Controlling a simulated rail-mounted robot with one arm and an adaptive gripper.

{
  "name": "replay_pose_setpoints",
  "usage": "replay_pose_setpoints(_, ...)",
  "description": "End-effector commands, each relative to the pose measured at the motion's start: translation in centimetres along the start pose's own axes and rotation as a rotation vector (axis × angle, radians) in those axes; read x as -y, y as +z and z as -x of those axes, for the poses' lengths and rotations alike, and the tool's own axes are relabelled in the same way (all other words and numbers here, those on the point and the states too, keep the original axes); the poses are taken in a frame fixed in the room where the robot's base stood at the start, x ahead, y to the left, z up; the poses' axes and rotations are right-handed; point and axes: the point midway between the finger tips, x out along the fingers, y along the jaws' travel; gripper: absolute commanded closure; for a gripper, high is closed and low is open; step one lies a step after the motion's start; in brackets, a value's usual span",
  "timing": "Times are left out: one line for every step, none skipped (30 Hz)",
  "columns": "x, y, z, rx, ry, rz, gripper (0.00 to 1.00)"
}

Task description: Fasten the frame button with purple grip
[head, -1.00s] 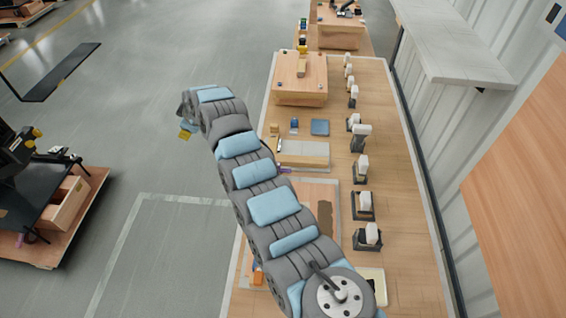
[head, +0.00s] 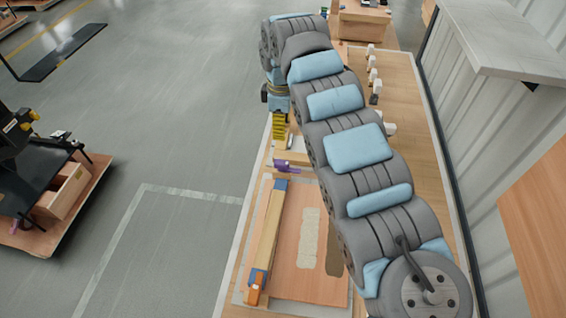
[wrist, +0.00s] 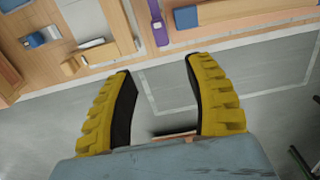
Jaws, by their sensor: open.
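The purple grip (head: 287,166) lies near the left edge of the workbench, at the far end of a long wooden bar (head: 268,232) with blue and orange end pieces. In the wrist view the purple grip (wrist: 157,24) shows at the top, just beyond the fingertips, with the bar's blue end (wrist: 185,17) to its right. My gripper (head: 279,128) hangs at the bench's left edge, a little beyond the purple grip. Its yellow fingers (wrist: 158,66) are spread, with nothing between them. The button itself cannot be made out.
A wooden panel (head: 308,250) with pale and brown patches lies right of the bar. In the wrist view, a blue box (wrist: 38,38) and wooden blocks are at left. White-topped devices line the bench's right side, partly hidden by my arm.

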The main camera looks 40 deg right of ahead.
Motion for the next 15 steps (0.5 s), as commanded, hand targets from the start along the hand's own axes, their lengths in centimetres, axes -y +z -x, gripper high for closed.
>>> replay_pose_setpoints(0.1, 0.1, -1.1, 0.001, -0.003, -0.001, 0.47)
replay_pose_setpoints(0.1, 0.1, -1.7, 0.001, -0.004, -0.001, 0.47)
replay_pose_setpoints(0.1, 0.1, -2.4, 0.002, -0.004, -0.001, 0.47)
replay_pose_setpoints(0.1, 0.1, -3.0, 0.002, -0.005, -0.001, 0.47)
replay_pose_setpoints(0.1, 0.1, -3.5, 0.002, -0.005, -0.001, 0.47)
replay_pose_setpoints(0.1, 0.1, -4.3, 0.001, -0.004, -0.001, 0.47)
replay_pose_setpoints(0.1, 0.1, -4.8, 0.001, -0.004, -0.002, 0.47)
replay_pose_setpoints(0.1, 0.1, -5.4, 0.001, -0.004, -0.002, 0.47)
replay_pose_setpoints(0.1, 0.1, -6.1, 0.001, -0.005, -0.002, 0.47)
replay_pose_setpoints(0.2, 0.1, -6.7, 0.002, -0.006, -0.002, 0.47)
replay_pose_setpoints(0.2, 0.1, -7.2, 0.001, -0.006, -0.002, 0.47)
replay_pose_setpoints(0.2, 0.1, -7.9, 0.001, -0.006, -0.002, 0.47)
replay_pose_setpoints(0.1, 0.0, -8.4, 0.000, -0.005, -0.001, 0.47)
replay_pose_setpoints(0.1, 0.0, -8.9, -0.001, -0.004, -0.001, 0.47)
replay_pose_setpoints(0.1, 0.0, -9.6, -0.001, -0.003, -0.001, 0.47)
